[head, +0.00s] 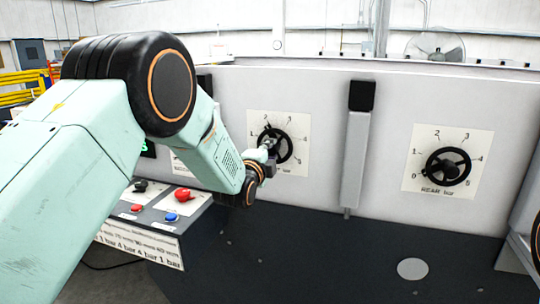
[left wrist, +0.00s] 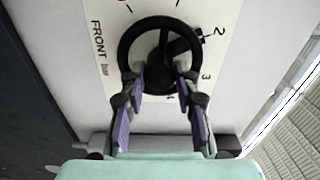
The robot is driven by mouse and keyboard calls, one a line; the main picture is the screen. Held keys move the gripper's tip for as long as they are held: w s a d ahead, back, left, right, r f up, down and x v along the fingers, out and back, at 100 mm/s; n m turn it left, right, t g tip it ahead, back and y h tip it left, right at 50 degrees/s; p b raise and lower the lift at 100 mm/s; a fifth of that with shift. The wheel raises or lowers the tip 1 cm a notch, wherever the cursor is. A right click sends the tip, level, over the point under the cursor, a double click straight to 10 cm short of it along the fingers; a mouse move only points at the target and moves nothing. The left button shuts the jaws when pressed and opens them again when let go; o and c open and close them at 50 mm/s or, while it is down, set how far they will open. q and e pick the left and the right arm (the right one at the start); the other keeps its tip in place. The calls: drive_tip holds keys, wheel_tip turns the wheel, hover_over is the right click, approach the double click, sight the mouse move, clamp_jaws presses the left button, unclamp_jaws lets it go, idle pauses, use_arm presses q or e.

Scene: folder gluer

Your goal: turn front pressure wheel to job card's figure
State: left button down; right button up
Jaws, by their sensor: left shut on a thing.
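In the head view the left gripper (head: 268,150) covers the wheel's left part. The job card (head: 140,243) hangs below the button panel; its lowest line reads several bar figures, partly cut off. My right gripper is out of view.
The rear wheel (head: 448,150) stands on its own dial to the right, its pointer near 0. A grey upright bar (head: 354,160) stands between the dials. The button panel (head: 160,205) has red, black and blue buttons below my left arm.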

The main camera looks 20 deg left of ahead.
use_arm(q)
drive_tip(key=shift+m, duration=0.5)
drive_tip(key=c, duration=1)
unclamp_jaws()
drive_tip(key=s, duration=1.2)
drive_tip(key=shift+a, duration=0.2)
